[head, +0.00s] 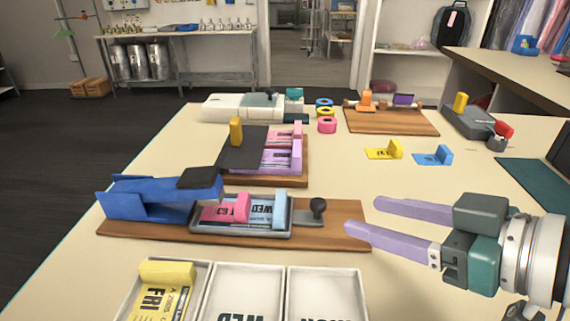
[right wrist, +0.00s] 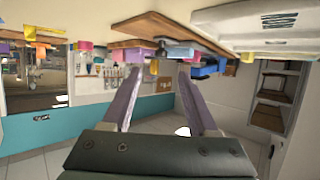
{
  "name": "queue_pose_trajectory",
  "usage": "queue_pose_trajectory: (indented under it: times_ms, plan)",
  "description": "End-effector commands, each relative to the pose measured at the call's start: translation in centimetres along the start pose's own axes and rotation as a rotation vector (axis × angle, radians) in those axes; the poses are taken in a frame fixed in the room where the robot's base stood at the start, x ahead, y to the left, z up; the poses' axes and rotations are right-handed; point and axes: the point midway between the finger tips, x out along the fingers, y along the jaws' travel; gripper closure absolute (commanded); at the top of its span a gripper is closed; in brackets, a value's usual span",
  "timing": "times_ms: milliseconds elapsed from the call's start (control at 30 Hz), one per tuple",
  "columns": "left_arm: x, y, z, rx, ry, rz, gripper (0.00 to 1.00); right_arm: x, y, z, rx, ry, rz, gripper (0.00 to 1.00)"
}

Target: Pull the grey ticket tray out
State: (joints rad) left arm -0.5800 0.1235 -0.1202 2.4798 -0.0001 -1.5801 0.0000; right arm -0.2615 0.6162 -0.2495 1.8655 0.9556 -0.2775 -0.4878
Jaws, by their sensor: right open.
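The grey ticket tray (head: 240,232) lies on a wooden board (head: 150,233). It holds a pink ticket piece (head: 228,208) and a light blue ticket piece (head: 279,212). A dark knob (head: 318,207) stands on a grey tab at the tray's right end. A blue press-like device (head: 148,197) sits at the tray's left, its arm reaching toward the tray. My right gripper (head: 362,216) is open and empty, to the right of the knob and apart from it. Its lavender fingers also show spread in the right wrist view (right wrist: 157,76). My left gripper is not in view.
White bins (head: 243,270) stand at the front, one with yellow FRI tickets (head: 166,285). Behind the board is another board with purple tickets (head: 283,150) and a dark plate (head: 245,150). Yellow (head: 384,150) and blue (head: 434,157) ticket pieces lie back right.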

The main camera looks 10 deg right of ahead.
Motion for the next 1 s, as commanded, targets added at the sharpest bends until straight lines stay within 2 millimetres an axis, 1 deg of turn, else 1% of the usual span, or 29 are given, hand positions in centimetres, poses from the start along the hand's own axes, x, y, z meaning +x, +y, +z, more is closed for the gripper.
queue_pose_trajectory:
  times_ms: [33,200,300,400,567,800,867,1000]
  plan:
    - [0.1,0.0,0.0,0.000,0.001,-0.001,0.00,1.0,0.0,-0.2,0.003,0.004,-0.001,0.41]
    - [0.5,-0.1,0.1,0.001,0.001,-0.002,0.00,4.3,-0.1,-0.1,0.003,0.002,-0.001,0.41]
    - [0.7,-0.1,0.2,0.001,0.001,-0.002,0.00,6.0,-0.1,-0.1,0.002,0.002,-0.002,0.41]
    - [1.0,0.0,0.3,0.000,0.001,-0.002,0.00,7.2,-0.1,0.0,0.000,0.001,-0.001,0.41]
    - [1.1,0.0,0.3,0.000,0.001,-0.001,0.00,8.1,-0.1,0.0,-0.001,-0.001,-0.002,0.41]
    - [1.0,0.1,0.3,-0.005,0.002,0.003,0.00,8.2,-0.1,0.0,-0.001,-0.002,-0.002,0.41]
    - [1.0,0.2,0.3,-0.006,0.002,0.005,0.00,8.2,-0.1,0.0,-0.001,-0.002,-0.002,0.46]
    - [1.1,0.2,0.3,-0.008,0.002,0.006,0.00,8.1,-0.1,0.0,-0.001,-0.002,-0.002,0.62]
